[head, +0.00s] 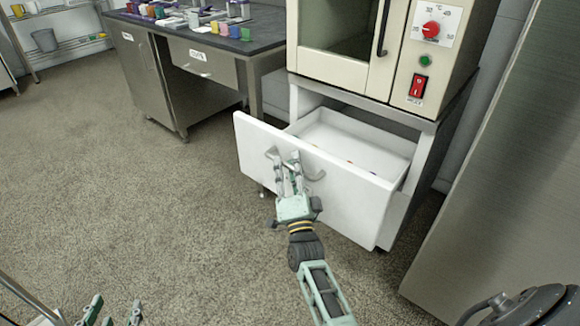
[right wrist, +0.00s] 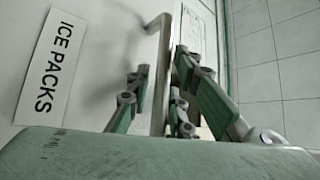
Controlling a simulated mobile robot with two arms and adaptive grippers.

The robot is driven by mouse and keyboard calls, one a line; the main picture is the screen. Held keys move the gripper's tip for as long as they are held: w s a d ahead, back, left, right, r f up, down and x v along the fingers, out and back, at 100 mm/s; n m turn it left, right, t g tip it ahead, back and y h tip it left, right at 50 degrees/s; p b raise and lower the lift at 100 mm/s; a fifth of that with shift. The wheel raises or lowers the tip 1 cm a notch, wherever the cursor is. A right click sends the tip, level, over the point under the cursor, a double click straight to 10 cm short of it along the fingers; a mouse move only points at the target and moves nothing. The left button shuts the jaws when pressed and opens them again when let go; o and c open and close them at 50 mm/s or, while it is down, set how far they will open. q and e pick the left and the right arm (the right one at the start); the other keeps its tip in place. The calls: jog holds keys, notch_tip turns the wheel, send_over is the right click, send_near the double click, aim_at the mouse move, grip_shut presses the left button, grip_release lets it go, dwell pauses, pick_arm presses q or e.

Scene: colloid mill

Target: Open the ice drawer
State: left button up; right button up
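The white ice drawer (head: 315,185) stands pulled out under the oven-like cabinet, its inside partly visible with a few small coloured spots on its floor. Its front carries a metal bar handle (head: 318,176), which also shows in the right wrist view (right wrist: 158,75) beside an "ICE PACKS" label (right wrist: 50,68). My right gripper (head: 290,165) is at the handle, with a finger close on each side of the bar; it looks shut on it. My left gripper (head: 115,312) is at the bottom left edge, fingers apart and empty, partly cut off.
The cabinet (head: 345,65) with a red dial and switch stands above the drawer. A dark-topped bench (head: 265,35) with cups stands at the back left. A large metal panel (head: 500,190) is close on the right. The floor (head: 130,200) left of the drawer is clear.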

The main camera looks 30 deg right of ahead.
jog(key=v, duration=1.2)
jog(key=shift+w, duration=0.1)
